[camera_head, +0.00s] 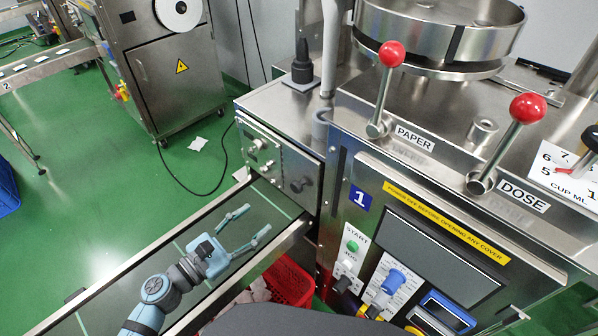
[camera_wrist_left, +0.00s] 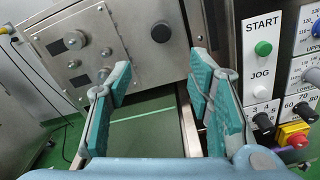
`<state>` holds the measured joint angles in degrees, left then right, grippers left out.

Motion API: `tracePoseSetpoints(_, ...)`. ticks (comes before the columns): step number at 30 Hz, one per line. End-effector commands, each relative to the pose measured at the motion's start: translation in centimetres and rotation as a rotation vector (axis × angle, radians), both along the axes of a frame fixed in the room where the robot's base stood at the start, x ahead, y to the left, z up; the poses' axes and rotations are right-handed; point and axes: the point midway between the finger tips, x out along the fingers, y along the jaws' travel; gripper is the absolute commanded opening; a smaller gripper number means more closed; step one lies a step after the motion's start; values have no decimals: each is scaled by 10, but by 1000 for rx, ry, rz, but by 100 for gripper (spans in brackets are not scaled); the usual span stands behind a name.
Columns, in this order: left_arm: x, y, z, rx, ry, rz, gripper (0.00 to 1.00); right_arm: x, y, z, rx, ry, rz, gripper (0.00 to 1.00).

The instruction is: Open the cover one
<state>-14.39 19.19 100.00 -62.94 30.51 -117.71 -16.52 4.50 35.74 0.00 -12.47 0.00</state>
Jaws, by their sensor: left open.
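A steel machine (camera_head: 345,165) with a blue "1" sign (camera_head: 360,197) stands at the right in the head view. Its lower left side has a steel cover panel (camera_head: 292,163) with a round dark knob (camera_head: 301,185). In the left wrist view, the panel (camera_wrist_left: 150,22) fills the top, with its knob (camera_wrist_left: 161,33) between and beyond the fingers. My left gripper (camera_head: 258,222) is open and empty, in front of and below the panel, apart from it. It also shows in the left wrist view (camera_wrist_left: 160,72). Whether the panel is latched cannot be seen. My right gripper is not in view.
A long metal-railed conveyor (camera_head: 137,262) runs under my left gripper. A red crate (camera_head: 291,284) stands beside it. Red-balled PAPER (camera_head: 391,54) and DOSE (camera_head: 527,108) levers stick up from the machine. START/JOG buttons (camera_head: 352,246) lie right of the panel. Green floor is open at left.

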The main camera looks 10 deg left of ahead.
Motion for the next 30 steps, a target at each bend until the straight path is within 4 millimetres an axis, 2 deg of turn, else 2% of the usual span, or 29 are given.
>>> tracePoseSetpoints(5, 18, -12, 2, 0, -3, 1, 47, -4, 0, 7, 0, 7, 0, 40)
tracePoseSetpoints(11, 67, -43, 2, -2, -3, 3, 47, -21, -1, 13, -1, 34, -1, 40)
tracePoseSetpoints(15, 96, -63, 0, -1, -2, 0, 47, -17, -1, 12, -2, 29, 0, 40)
tracePoseSetpoints(18, 109, -72, -1, -1, -1, 1, 47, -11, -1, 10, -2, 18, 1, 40)
tracePoseSetpoints(23, 119, -79, -1, 1, 0, -1, 47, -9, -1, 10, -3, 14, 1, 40)
tracePoseSetpoints(30, 120, -80, -1, 1, 0, -1, 47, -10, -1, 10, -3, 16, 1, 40)
